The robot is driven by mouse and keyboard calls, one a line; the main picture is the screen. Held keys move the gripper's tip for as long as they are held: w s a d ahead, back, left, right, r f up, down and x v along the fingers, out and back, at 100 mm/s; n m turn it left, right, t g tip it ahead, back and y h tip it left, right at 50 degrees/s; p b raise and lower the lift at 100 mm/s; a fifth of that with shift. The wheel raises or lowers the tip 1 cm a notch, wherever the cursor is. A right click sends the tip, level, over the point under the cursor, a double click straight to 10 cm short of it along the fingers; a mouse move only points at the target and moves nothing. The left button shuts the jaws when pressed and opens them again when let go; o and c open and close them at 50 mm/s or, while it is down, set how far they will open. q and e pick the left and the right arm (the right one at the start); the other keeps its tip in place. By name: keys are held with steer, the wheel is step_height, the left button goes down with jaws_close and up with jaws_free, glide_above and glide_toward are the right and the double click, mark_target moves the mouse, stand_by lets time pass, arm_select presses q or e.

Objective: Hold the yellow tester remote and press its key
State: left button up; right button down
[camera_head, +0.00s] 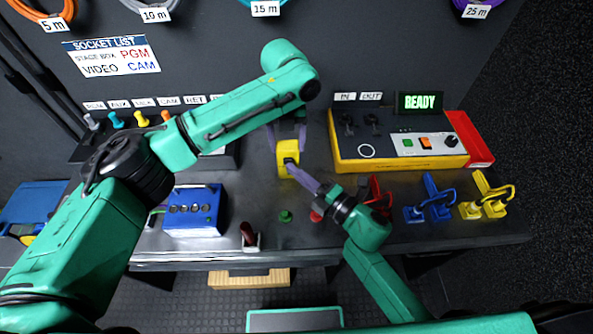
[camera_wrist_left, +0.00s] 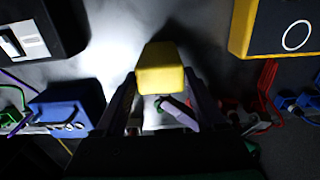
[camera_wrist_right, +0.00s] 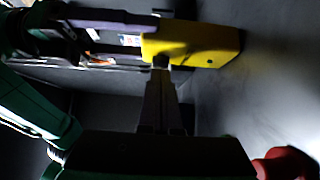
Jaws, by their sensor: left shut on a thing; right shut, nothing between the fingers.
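The yellow tester remote (camera_head: 287,153) is held above the middle of the bench; it also shows in the left wrist view (camera_wrist_left: 160,70) and the right wrist view (camera_wrist_right: 200,46). My left gripper (camera_head: 288,135) is shut on it from the far side. My right gripper (camera_head: 291,168) is shut with nothing between its fingers. Its fingertips meet the remote's near face at a dark spot, touching or nearly so. In the right wrist view the fingertips (camera_wrist_right: 160,62) cover that spot, so the key is hidden.
A yellow-edged tester box (camera_head: 350,151) with a READY display (camera_head: 420,102) stands right of the remote. A blue box (camera_head: 195,209) sits left. Red, blue and yellow connectors (camera_head: 436,198) stand at right. A green button (camera_head: 286,216) and a red one (camera_head: 316,215) are at the bench front.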

steer(key=shift+w, duration=0.1)
arm_select(q)
steer(key=shift+s, duration=0.1)
arm_select(e)
steer(key=shift+w, duration=1)
arm_select(q)
steer(key=shift+s+d, duration=0.1)
arm_select(e)
steer(key=shift+d, duration=0.1)
arm_select(q)
steer(key=shift+f, duration=0.1)
arm_select(e)
steer(key=s, duration=0.4)
steer(key=shift+f, duration=0.1)
steer(key=v, duration=1)
steer(key=shift+s, duration=0.25)
arm_select(q)
steer(key=o, duration=1.6)
steer(key=shift+w, duration=0.2)
arm_select(e)
steer(key=shift+w, duration=0.15)
